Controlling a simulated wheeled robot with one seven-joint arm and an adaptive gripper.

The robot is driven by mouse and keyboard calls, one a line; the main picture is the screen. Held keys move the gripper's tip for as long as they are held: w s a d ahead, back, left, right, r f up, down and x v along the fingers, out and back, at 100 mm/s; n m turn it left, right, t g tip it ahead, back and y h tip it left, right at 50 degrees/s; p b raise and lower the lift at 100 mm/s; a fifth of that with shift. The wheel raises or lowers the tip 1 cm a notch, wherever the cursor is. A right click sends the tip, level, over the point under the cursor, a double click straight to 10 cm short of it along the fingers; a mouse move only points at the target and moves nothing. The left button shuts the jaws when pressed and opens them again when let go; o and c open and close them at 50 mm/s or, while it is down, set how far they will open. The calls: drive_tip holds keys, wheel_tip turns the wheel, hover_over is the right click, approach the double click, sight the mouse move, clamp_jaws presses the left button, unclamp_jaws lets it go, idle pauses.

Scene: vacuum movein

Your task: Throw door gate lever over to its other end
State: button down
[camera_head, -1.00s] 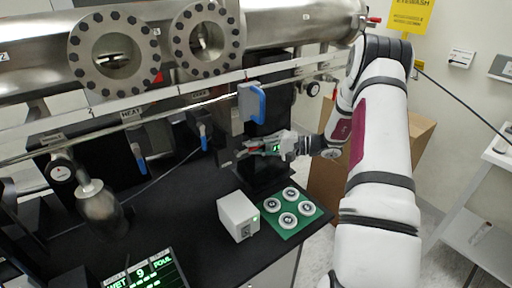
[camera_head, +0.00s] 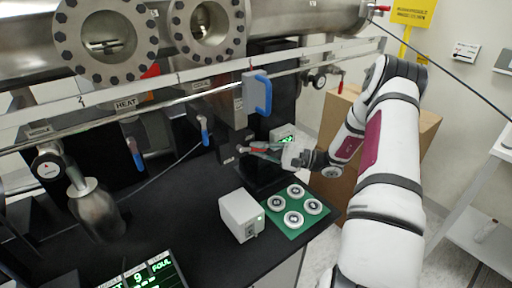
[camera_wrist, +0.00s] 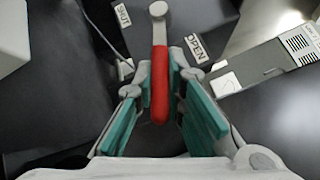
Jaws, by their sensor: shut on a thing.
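The door gate lever (camera_wrist: 160,85) has a red grip and a pale metal arm that runs up to a round end at the top of the wrist view. Its grip lies between the teal-padded fingers of my gripper (camera_wrist: 160,88), which is shut on it. A SHUT label (camera_wrist: 124,70) is left of the lever and an OPEN label (camera_wrist: 196,47) is right of it; the lever points between them. In the head view the red lever (camera_head: 259,146) shows small beside the dark gate body, with my gripper (camera_head: 275,151) reaching it from the right.
A blue-handled part (camera_head: 263,95) hangs above my gripper. A white box (camera_head: 240,215) and a green board (camera_head: 295,212) with several round white pieces stand on the black bench below. A steel chamber (camera_head: 150,40) spans the top. A cardboard box (camera_head: 338,150) is behind my arm.

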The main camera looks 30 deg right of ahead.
drive_tip(key=shift+a+f+m+t+y+b, duration=0.15)
drive_tip(key=shift+a+f+m+t+b, duration=0.15)
drive_tip(key=shift+f+m+t+b, duration=0.4)
drive_tip(key=shift+a+f+m+t+y+b, duration=0.1)
drive_tip(key=shift+a+f+m+t+y, duration=0.15)
drive_tip(key=shift+m+t, duration=0.5)
drive_tip(key=shift+a+f+m+t+y+b, duration=0.1)
drive_tip(key=shift+a+f+m+t+b, duration=0.3)
drive_tip(key=shift+m, duration=0.65)
drive_tip(key=shift+s, duration=0.1)
drive_tip(key=c, duration=1.6)
unclamp_jaws()
drive_tip(key=shift+c, duration=0.2)
drive_tip(key=shift+d, duration=0.1)
drive_tip(key=v, duration=0.7)
drive_tip(key=shift+s+d+f, duration=0.1)
drive_tip(key=shift+s+d, duration=0.05)
